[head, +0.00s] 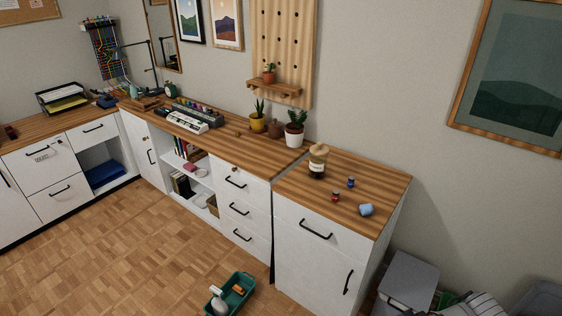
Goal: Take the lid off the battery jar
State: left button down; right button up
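A small jar (317,171), likely the battery jar, stands upright on the wooden top of the right-hand cabinet, near that top's left back part. A tan lid (319,151) sits on top of it. The jar's body looks dark with a pale band, and its contents are too small to tell. Neither of my grippers shows in the head view.
On the same wooden top (385,182), a small red item (336,196), a small blue item (350,182) and a light blue cup-like item (366,209) lie right of the jar. A green caddy (238,291) sits on the floor.

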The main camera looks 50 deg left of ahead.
aim_at(318, 149)
jog(key=u, duration=1.6)
jog(key=i+j+z, duration=0.2)
jog(key=i, duration=0.1)
